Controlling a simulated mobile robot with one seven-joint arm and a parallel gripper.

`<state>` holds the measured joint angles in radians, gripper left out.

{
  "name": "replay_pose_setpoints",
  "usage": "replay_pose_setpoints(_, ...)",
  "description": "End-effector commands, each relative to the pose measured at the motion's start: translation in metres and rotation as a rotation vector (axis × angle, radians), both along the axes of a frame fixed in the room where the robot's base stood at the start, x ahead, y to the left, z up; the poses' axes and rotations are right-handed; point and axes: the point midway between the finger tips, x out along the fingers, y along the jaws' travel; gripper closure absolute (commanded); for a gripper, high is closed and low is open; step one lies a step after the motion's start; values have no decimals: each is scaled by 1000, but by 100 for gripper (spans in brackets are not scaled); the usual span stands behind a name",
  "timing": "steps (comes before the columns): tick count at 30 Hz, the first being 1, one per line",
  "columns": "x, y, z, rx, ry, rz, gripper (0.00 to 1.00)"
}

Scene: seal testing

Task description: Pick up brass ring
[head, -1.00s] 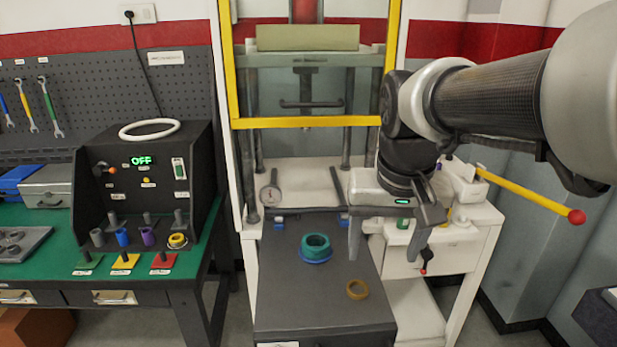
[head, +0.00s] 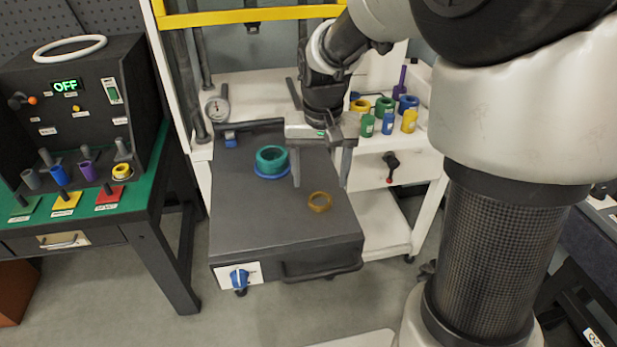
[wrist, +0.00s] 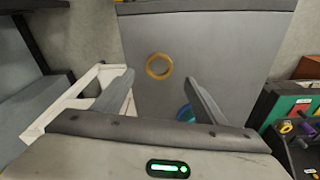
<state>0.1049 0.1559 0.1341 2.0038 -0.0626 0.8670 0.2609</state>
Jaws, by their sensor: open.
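The brass ring (head: 320,202) lies flat on the dark grey top of a cart (head: 240,225), near its right side. In the wrist view the brass ring (wrist: 159,66) shows beyond and between the two fingers, apart from them. My gripper (head: 321,182) is open and empty, above the cart top and just behind the ring in the head view. Its spread fingers also show in the wrist view (wrist: 160,82).
A teal ring (head: 271,158) on a blue base stands left of my gripper; part of it shows by a finger in the wrist view (wrist: 186,113). A white side cart holds several coloured cylinders (head: 388,106). A dial gauge (head: 217,109) stands behind.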

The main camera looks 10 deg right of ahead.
Motion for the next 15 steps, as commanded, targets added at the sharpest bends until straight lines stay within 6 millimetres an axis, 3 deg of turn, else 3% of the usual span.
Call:
replay_pose_setpoints(5,1,0,-11,0,0,0,35)
replay_pose_setpoints(15,3,-3,-56,0,1,1,35)
